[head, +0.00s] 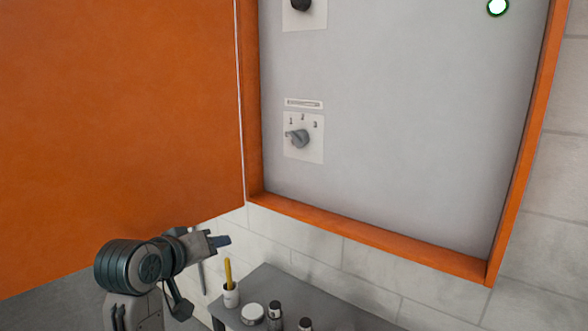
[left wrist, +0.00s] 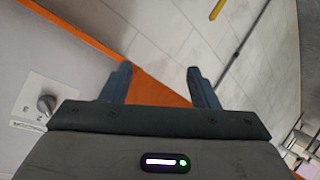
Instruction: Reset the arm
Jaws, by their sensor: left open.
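My left gripper (head: 222,241) is at the lower left of the head view, below the open orange door and left of the cabinet. In the left wrist view its two fingers (left wrist: 160,82) are spread apart with nothing between them. A grey knob (head: 299,138) on a white plate marked 1, 2, 3 is on the grey panel (head: 400,130), up and to the right of the gripper. The knob also shows at the left of the left wrist view (left wrist: 47,103). My right gripper is not in view.
The orange door (head: 120,110) stands open at the left, above my left arm. The cabinet's orange frame (head: 370,240) borders the panel. Below is a grey table (head: 275,283) with a white cup (head: 231,295), a round white-topped jar (head: 252,313) and small bottles (head: 275,312).

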